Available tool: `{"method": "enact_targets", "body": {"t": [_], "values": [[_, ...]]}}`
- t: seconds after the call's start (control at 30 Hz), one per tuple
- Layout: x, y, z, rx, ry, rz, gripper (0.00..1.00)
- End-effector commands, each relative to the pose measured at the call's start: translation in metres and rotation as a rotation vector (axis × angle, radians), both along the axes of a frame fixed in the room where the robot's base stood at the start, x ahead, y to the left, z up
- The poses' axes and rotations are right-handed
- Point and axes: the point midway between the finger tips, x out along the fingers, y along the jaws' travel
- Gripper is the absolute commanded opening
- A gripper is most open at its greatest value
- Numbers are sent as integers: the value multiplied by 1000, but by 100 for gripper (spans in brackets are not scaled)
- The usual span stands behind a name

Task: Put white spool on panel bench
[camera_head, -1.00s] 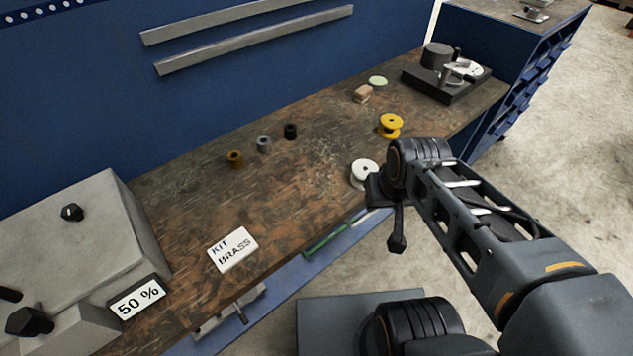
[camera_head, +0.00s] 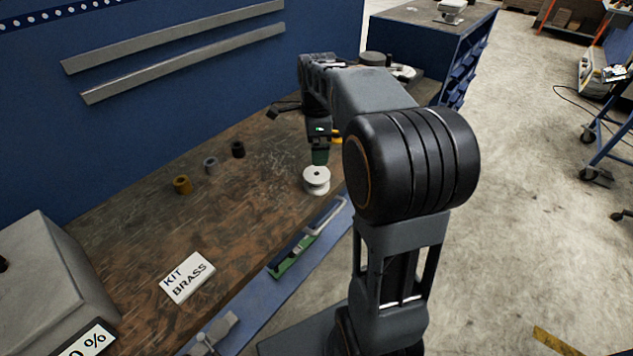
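The white spool (camera_head: 316,183) stands upright on the wooden bench top (camera_head: 225,225), near its front edge. My gripper (camera_head: 319,158) points down just above or behind the spool. Whether it touches the spool and how its fingers stand cannot be made out. The yellow spool (camera_head: 337,136) is mostly hidden behind my arm. Which bench is the panel bench is not marked in view.
A KIT BRASS card (camera_head: 187,277) and small brown (camera_head: 182,185), grey (camera_head: 210,165) and black (camera_head: 237,149) cylinders lie on the bench. A grey box (camera_head: 52,275) stands at left. A second blue bench (camera_head: 415,48) stands behind, with open floor at right.

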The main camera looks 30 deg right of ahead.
Motion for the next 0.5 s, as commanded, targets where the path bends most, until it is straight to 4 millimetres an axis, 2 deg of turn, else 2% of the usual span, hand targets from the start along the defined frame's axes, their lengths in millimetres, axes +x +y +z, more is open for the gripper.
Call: {"method": "enact_targets", "body": {"t": [0.3, 0.5], "values": [[1, -1, -56, 1, 6, -25, 100], [2, -1, -76, 0, 4, -24, 100]]}}
